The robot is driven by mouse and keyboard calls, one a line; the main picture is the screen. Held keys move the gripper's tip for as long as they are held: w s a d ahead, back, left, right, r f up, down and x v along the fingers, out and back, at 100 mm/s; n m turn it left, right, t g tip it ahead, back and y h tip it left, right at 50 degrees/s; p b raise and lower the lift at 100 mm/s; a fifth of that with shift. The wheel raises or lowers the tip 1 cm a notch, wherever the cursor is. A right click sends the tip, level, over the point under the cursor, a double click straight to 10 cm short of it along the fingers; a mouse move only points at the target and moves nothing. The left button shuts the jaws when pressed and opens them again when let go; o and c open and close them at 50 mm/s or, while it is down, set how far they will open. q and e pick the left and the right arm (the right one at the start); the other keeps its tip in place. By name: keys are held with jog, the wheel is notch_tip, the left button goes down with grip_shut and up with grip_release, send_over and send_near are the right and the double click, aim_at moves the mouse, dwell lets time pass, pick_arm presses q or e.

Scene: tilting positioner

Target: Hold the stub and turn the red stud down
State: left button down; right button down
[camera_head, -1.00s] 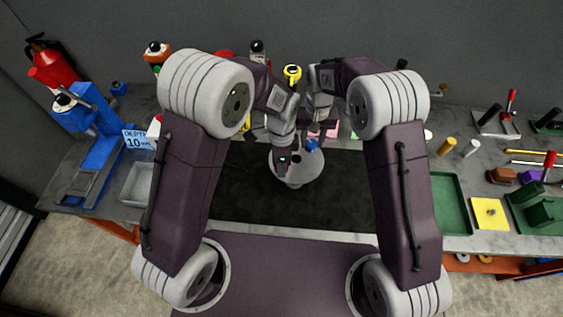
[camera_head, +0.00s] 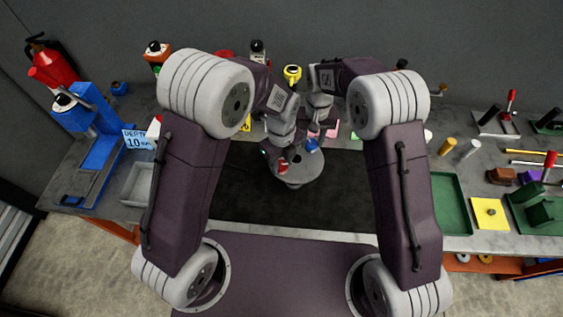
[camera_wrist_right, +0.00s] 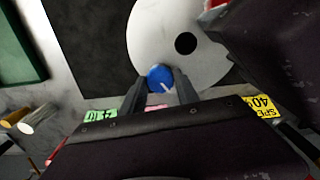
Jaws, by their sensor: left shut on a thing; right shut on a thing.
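A round grey disc (camera_head: 312,172) with a dark hole stands in the middle of the bench; it also fills the top of the right wrist view (camera_wrist_right: 150,38). The red stud (camera_head: 284,168) shows at the disc's left side, and my left gripper (camera_head: 281,160) is shut on it from above. The blue stub (camera_head: 312,146) is at the disc's far right edge. My right gripper (camera_head: 313,141) is shut on this stub, whose round blue end shows between the two fingers in the right wrist view (camera_wrist_right: 159,77). The left fingertips are mostly hidden by the wrist.
A dark mat (camera_head: 240,190) lies under the disc. A blue press (camera_head: 90,120) and a grey bin (camera_head: 137,184) stand at the left. A green tray (camera_head: 450,205) and a yellow plate (camera_head: 489,213) lie at the right. A yellow object (camera_head: 292,73) stands behind the grippers.

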aim_at(281, 165)
pick_arm(q)
jog(key=m, duration=0.5)
jog(key=shift+m, duration=0.3)
jog(key=m, duration=0.4)
jog(key=shift+m, duration=0.4)
jog(key=c, duration=0.9)
grip_release()
jog(key=shift+a, duration=0.1)
notch_tip(281, 165, up, 12)
